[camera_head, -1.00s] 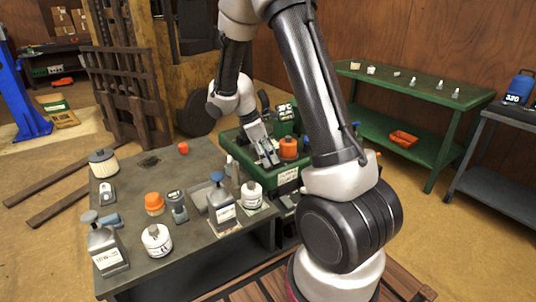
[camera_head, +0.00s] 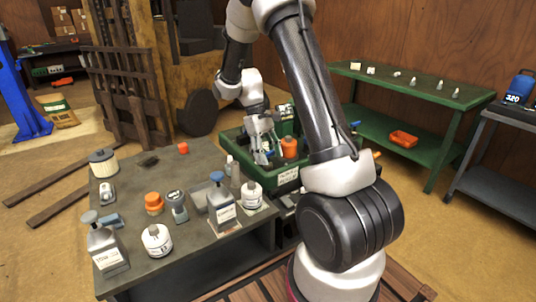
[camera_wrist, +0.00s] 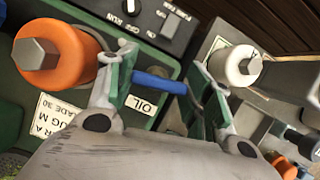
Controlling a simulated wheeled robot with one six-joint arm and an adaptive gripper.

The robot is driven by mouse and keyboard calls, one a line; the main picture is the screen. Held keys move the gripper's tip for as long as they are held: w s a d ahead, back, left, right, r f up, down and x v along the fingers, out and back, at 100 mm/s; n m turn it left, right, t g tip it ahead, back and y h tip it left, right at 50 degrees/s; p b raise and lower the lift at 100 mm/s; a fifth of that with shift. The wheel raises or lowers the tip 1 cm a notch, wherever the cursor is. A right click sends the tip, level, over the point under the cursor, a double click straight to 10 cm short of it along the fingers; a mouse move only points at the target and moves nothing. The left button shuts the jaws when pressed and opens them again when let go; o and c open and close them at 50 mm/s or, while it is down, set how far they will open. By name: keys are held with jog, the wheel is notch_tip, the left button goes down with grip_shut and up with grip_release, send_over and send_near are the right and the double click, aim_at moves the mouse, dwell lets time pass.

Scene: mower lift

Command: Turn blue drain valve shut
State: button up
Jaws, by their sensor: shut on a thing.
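The blue drain valve handle (camera_wrist: 160,82) is a short blue bar in the wrist view, beside a white "OIL" label on the green machine. It lies crosswise between the two fingers of my gripper (camera_wrist: 160,92), its ends at the fingers' inner faces. My gripper is shut on it. In the head view my gripper (camera_head: 263,146) points down into the green machine (camera_head: 284,179), left of an orange cap (camera_head: 289,147). The handle is hidden or too small to tell there. In the wrist view the orange cap (camera_wrist: 58,55) with a grey hex top is at the upper left.
A control panel (camera_wrist: 152,22) with a knob is at the top of the wrist view, and a white hex-topped part (camera_wrist: 238,65) at the right. The grey workbench (camera_head: 130,207) at the left holds several bottles and jars. A green table (camera_head: 400,97) stands at the right.

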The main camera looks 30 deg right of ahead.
jog(key=shift+m+y, duration=0.4)
jog(key=shift+m, duration=0.7)
jog(key=o, duration=1)
jog(key=shift+o, duration=0.2)
jog(key=v, duration=1.2)
jog(key=shift+w+f, duration=0.1)
jog(key=shift+w, duration=0.15)
